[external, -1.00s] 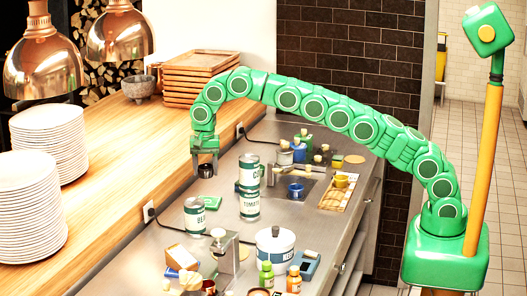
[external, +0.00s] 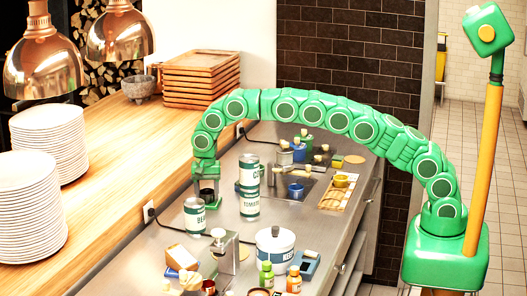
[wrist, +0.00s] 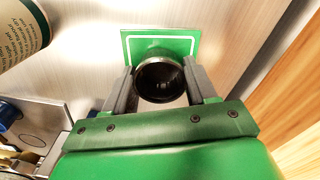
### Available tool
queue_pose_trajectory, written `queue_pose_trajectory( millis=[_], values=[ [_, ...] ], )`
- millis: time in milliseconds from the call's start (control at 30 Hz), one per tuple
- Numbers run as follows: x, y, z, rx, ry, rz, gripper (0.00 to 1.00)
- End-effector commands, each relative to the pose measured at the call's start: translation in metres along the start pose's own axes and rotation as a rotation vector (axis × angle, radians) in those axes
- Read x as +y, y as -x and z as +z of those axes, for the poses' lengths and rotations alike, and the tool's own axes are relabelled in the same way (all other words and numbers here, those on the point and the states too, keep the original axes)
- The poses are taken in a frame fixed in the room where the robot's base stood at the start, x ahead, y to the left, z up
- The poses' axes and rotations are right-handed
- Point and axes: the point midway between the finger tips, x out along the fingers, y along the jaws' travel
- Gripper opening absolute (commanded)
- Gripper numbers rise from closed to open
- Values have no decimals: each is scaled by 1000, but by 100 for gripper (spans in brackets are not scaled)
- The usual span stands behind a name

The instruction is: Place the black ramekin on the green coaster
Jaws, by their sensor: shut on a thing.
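The black ramekin (wrist: 160,92) is between the two grey fingers of my gripper (wrist: 161,74) in the wrist view, and the fingers are shut on it. The green coaster (wrist: 132,43) with a white border line lies on the steel counter and shows beyond the ramekin. The ramekin overlaps the coaster's near part in that view and hides some of it. In the external view my gripper (external: 207,188) is low over the counter with the dark ramekin beneath, and the coaster is mostly hidden there. I cannot tell whether the ramekin touches the coaster.
A can (external: 195,217) stands close in front of my gripper. Two stacked cans (external: 249,190) stand to its right. The wooden ledge (external: 125,165) runs along the left. Bottles, a white pot (external: 275,244) and a dispenser crowd the near counter.

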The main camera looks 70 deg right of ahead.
Motion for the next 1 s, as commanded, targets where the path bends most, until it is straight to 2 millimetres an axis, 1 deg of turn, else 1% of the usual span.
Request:
queue_pose_trajectory(
  millis=[200,233,367,633,767,867,1000],
  values=[
    [0,-3,0,0,0,0,25],
    [0,-3,0,0,0,-1,61],
    [0,-2,0,0,0,0,81],
    [0,-2,0,0,0,0,82],
    [0,3,0,0,0,-1,82],
    [-1,14,0,1,0,-3,82],
    [-1,39,0,1,0,-5,82]
  ],
)
